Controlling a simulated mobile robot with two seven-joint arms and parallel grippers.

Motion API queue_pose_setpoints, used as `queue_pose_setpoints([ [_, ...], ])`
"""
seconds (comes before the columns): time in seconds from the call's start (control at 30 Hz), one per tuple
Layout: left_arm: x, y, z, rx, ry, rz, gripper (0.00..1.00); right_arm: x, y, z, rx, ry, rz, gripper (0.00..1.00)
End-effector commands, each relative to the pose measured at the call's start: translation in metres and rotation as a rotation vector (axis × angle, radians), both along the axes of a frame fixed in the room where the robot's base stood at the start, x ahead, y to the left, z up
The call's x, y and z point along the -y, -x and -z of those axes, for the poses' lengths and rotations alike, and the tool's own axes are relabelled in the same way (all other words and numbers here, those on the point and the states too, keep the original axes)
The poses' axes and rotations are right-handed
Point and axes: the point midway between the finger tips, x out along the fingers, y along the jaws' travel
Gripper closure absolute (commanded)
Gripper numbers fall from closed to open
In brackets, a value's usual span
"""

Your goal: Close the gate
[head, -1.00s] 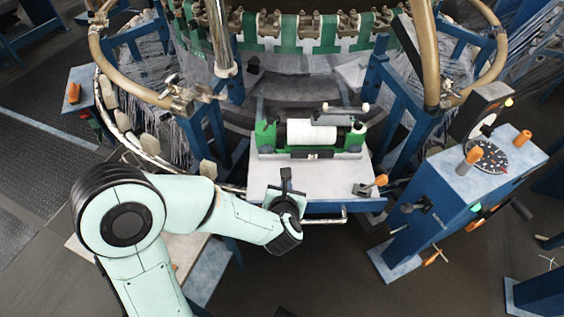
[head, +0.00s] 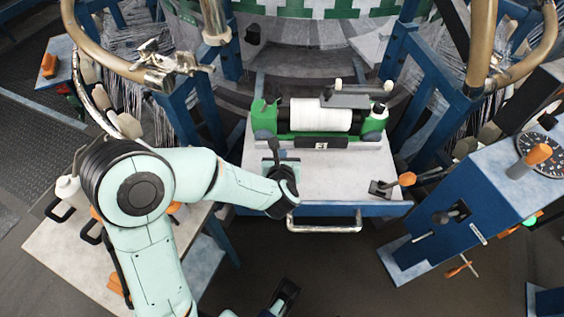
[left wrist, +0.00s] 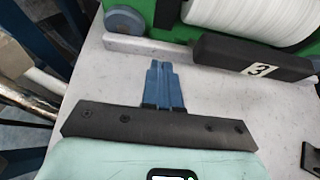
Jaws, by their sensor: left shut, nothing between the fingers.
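The likeliest gate is a grey-topped platform (head: 340,180) with a blue front and a chrome handle (head: 325,223) in the head view; I cannot tell for certain. A green shuttle (head: 264,115) with a white roll (head: 320,115) sits on it, marked 3. My left gripper (head: 276,151) is over the platform's left front part, short of the shuttle. Its blue fingers (left wrist: 165,87) are together and empty in the left wrist view, with the grey top below; contact is unclear. A dark part at the bottom of the head view may be my right gripper (head: 282,297); its jaws are unclear.
A blue control cabinet (head: 440,222) with a dial and orange knobs stands at the right. An orange-tipped lever (head: 407,179) is at the platform's right corner. Blue posts (head: 213,120) flank the platform. A side table (head: 80,245) is at the left. Dark floor is open in front.

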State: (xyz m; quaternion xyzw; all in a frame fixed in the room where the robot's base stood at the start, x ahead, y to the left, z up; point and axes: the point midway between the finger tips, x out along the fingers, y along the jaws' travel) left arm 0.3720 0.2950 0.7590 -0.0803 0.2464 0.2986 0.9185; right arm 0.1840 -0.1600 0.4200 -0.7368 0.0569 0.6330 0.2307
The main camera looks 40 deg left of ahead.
Motion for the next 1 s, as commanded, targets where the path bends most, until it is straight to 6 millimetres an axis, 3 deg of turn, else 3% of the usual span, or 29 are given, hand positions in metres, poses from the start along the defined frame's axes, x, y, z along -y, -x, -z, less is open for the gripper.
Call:
queue_pose_setpoints([
  [0.23,-0.015,-0.021,0.016,0.000,0.000,-0.001,1.00,0.004,-0.008,0.005,0.019,0.010,0.008,0.57],
  [0.77,-0.019,-0.025,0.017,0.001,-0.001,-0.001,1.00,0.004,-0.008,0.006,0.022,0.011,0.009,0.57],
  [1.0,-0.034,-0.046,0.018,0.003,-0.001,-0.003,1.00,0.007,-0.014,0.011,0.036,0.018,0.016,0.57],
])
